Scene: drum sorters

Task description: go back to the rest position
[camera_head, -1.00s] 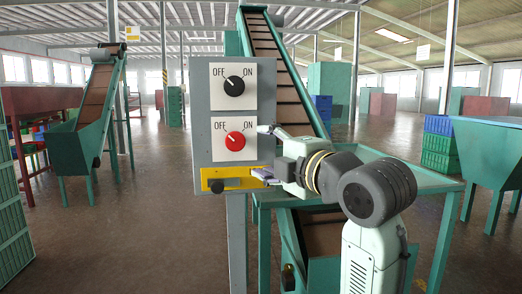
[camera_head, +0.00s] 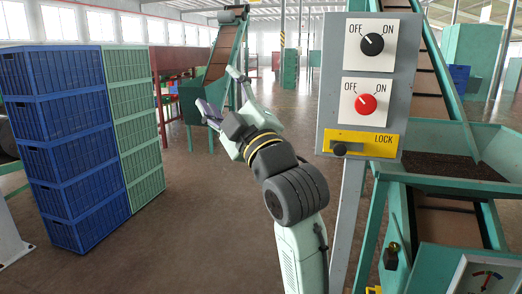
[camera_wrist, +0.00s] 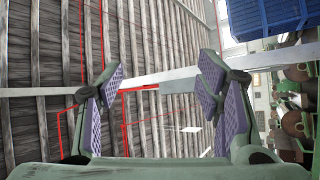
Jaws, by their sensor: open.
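My gripper (camera_head: 218,92) is raised at the middle left of the head view, open and empty, in free air left of the control panel (camera_head: 328,80). In the wrist view my gripper (camera_wrist: 163,78) shows two spread fingers with purple pads and nothing between them. The panel carries a black OFF/ON knob (camera_head: 372,44), a red OFF/ON knob (camera_head: 366,104) and a yellow lock plate (camera_head: 372,146). The plate's small black knob (camera_head: 339,149) is at its left end. The gripper does not touch the panel.
Stacked blue crates (camera_head: 65,135) and green crates (camera_head: 135,120) stand at the left. A conveyor with a green hopper (camera_head: 495,150) is behind the panel at right. A gauge (camera_head: 485,278) is at the lower right. The floor between crates and panel is clear.

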